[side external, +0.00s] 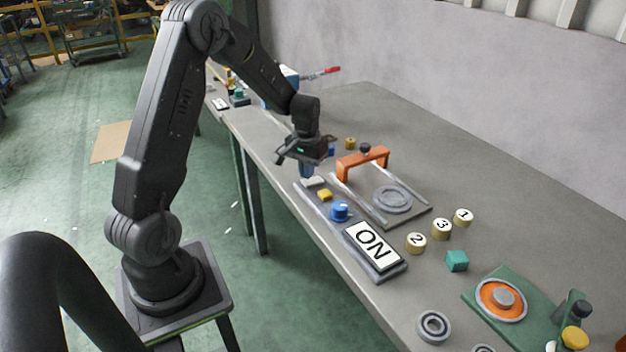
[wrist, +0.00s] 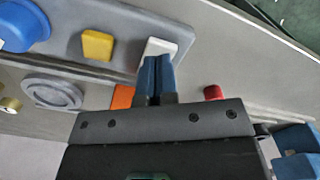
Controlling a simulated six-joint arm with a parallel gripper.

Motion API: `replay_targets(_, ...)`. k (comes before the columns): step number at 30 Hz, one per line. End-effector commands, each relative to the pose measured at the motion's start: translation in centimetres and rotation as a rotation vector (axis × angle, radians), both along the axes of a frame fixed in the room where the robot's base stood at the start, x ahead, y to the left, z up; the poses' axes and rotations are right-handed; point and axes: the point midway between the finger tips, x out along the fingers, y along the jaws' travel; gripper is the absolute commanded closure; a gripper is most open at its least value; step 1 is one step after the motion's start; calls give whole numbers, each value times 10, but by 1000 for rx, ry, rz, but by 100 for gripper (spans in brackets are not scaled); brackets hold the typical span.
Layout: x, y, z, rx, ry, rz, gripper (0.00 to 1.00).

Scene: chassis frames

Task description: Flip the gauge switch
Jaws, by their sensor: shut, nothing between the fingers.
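A long grey panel (side external: 348,231) lies along the table's front edge. Which of these is the gauge switch is not labelled. My gripper (side external: 307,174) points down at the white end of the panel, its blue fingers shut and empty. In the wrist view the fingertips (wrist: 157,58) overlap the lower edge of the white piece (wrist: 160,46); I cannot tell whether they touch it.
An orange-handled frame (side external: 362,163) with a grey disc (side external: 392,199) stands right of the panel. Numbered round pieces (side external: 441,229), a teal cube (side external: 457,261) and a green board (side external: 515,307) lie nearer. A red piece (wrist: 213,92) shows beside the fingers.

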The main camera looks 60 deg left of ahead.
Motion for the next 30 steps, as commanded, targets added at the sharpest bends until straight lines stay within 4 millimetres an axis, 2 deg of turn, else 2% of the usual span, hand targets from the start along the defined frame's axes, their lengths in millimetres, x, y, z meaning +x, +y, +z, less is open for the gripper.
replay_targets(30, 0, 0, -15, -1, 1, 0, 100)
